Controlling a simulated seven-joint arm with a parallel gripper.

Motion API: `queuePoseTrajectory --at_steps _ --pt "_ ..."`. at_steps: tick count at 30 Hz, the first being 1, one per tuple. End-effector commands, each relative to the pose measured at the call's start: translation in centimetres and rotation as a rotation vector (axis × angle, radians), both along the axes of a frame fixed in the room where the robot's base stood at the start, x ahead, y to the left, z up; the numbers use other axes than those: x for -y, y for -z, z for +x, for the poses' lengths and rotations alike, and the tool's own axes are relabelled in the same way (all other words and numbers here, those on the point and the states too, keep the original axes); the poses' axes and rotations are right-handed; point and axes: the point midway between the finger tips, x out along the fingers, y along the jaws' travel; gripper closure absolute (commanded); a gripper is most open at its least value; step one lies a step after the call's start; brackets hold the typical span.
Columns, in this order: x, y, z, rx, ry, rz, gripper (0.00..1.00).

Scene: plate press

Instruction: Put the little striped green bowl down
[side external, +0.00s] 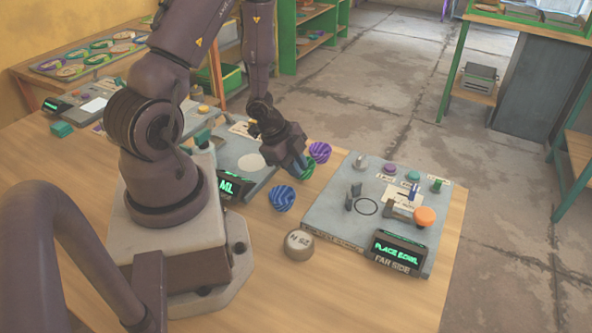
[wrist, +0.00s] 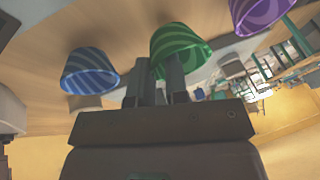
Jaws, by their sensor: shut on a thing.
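The striped green bowl (side external: 308,171) is in my gripper (side external: 303,165), between the blue and purple bowls in the side external view. In the wrist view my gripper (wrist: 160,68) has its two fingers shut on the green bowl (wrist: 181,42) at its side. My gripper partly hides the bowl in the side external view. I cannot tell whether it touches the table. A striped blue bowl (side external: 282,199) and a striped purple bowl (side external: 319,151) stand apart from it; they also show in the wrist view, blue (wrist: 90,73) and purple (wrist: 256,12).
A grey panel (side external: 330,225) at right has an outlined circle (side external: 366,207), an orange knob (side external: 425,216), small coloured knobs and a display (side external: 398,248) reading "PLACE BOWL", with "FAR SIDE" below. A round weight-like block (side external: 298,245) stands near its left edge.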

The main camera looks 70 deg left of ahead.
Motion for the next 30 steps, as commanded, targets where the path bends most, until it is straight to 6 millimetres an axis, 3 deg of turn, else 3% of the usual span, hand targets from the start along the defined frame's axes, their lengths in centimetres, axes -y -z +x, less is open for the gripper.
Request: queuePoseTrajectory --at_steps 5,16,17,20,30 --pt "0.0 1.6 0.0 -0.002 0.001 0.001 0.99" --pt "0.0 1.9 0.0 0.000 0.000 0.002 0.99" --pt "0.0 2.0 0.0 0.000 0.001 0.002 0.83" --pt "0.0 1.9 0.0 0.001 0.001 0.003 0.60" --pt "0.0 1.7 0.0 0.001 0.000 0.002 0.60"
